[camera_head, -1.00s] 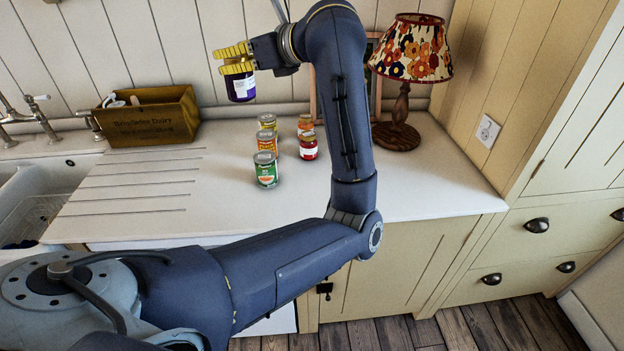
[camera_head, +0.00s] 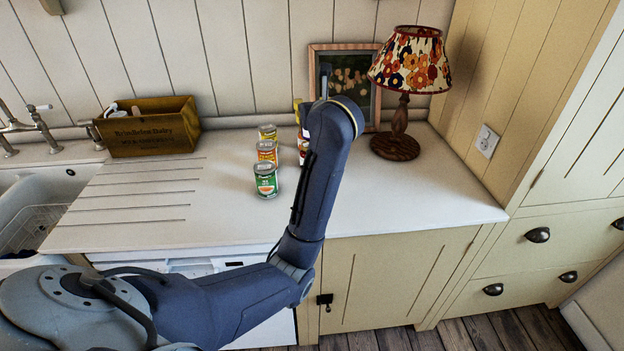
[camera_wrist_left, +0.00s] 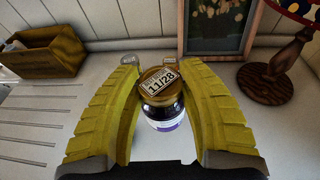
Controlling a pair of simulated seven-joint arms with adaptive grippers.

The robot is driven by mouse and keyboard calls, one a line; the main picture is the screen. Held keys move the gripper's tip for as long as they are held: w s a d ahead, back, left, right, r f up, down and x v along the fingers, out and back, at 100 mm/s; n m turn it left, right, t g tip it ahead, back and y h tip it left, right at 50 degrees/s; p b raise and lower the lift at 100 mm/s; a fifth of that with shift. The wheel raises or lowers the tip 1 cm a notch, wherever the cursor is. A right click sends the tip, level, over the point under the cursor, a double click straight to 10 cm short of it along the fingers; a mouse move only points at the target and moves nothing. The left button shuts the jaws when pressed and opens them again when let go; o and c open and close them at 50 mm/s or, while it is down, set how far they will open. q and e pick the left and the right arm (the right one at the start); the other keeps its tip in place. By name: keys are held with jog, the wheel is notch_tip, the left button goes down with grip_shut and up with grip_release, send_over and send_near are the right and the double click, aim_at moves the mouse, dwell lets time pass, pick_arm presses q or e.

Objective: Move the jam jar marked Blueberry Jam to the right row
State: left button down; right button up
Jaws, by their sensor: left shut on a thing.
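A jar (camera_wrist_left: 162,115) with dark contents, a purple-and-white label and a gold lid stickered 11/28 is between my left gripper's yellow fingers (camera_wrist_left: 160,68), which are shut on it. Its name is not readable. In the head view my arm hides most of this gripper; only a bit of yellow finger shows above the right row. The left row has a green can (camera_head: 265,181), an orange-labelled can (camera_head: 267,152) and a yellow can (camera_head: 267,133). Red-labelled jars (camera_head: 302,153) of the right row are partly hidden behind my arm. My right gripper is not in view.
A wooden crate (camera_head: 150,140) stands at the back left beside the sink. A lamp (camera_head: 396,146) and a framed picture (camera_head: 362,104) stand at the back right. The white countertop (camera_head: 420,195) is clear to the right of my arm.

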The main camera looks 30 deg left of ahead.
pick_arm(q)
notch_tip(320, 180, down, 19)
jog(key=shift+r, duration=0.1)
dwell(0.6)
jog(key=c, duration=0.8)
grip_release()
jog(key=shift+s+d, duration=0.1)
jog(key=v, duration=1.1)
jog(key=shift+s+d+r, duration=0.1)
jog(key=shift+s+d, duration=0.1)
jog(key=shift+s, duration=0.1)
